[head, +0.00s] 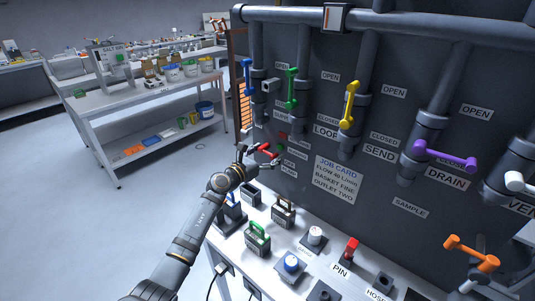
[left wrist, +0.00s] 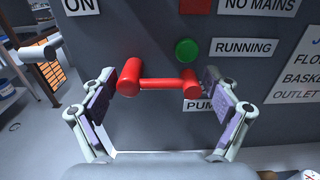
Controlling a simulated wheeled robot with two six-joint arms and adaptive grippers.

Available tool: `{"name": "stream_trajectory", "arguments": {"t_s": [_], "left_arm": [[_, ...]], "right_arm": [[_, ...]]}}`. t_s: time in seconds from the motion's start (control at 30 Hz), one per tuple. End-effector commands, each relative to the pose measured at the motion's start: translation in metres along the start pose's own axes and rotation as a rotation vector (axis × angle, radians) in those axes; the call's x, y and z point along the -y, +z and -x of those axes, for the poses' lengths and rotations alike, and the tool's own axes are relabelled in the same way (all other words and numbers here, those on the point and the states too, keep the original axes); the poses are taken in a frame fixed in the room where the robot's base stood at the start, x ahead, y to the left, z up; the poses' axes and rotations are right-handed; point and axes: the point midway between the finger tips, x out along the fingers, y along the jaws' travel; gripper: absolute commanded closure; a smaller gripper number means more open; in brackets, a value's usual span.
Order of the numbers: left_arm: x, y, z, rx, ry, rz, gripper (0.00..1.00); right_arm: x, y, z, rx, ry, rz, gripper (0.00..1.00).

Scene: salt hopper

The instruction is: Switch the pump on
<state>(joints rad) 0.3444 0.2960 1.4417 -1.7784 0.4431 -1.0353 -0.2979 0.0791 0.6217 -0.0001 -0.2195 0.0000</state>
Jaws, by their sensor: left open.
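The red pump lever (left wrist: 160,83) is on the dark panel, above a partly hidden label reading "PUM" (left wrist: 198,105). It lies nearly level, its thick knob at the left end. An "ON" label (left wrist: 80,6) is above and left of it. My left gripper (left wrist: 158,95) is open, one finger on each side of the lever. I cannot tell whether either finger touches it. In the head view, my left gripper (head: 257,158) is at the panel's lower left, by the red lever (head: 265,148). My right gripper is not in view.
A green round lamp (left wrist: 187,50) beside "RUNNING" and a red lamp (left wrist: 195,6) beside "NO MAINS" are above the lever. Blue (head: 247,78), green (head: 291,88) and yellow (head: 349,104) valve handles are higher on the panel. A bench (head: 330,272) with several fittings is below.

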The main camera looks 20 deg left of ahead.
Motion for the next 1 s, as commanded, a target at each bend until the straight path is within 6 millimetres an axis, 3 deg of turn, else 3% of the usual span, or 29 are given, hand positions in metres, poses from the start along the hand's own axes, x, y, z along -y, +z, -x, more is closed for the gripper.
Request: {"name": "stream_trajectory", "arguments": {"t_s": [0.03, 0.37, 0.67, 1.0], "left_arm": [[0.0, 0.0, 0.0, 0.0, 0.0, 0.0, 0.13], [0.0, 0.0, 0.0, 0.0, -0.001, 0.001, 0.56], [0.001, 0.003, 0.0, -0.001, -0.001, 0.048, 0.56], [0.0, 0.013, 0.001, -0.003, -0.002, 0.293, 0.56]], "right_arm": [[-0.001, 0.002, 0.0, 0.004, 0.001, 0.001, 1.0], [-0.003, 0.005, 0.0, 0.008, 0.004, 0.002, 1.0], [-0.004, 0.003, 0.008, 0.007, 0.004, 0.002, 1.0], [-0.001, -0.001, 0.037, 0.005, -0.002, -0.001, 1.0]]}}
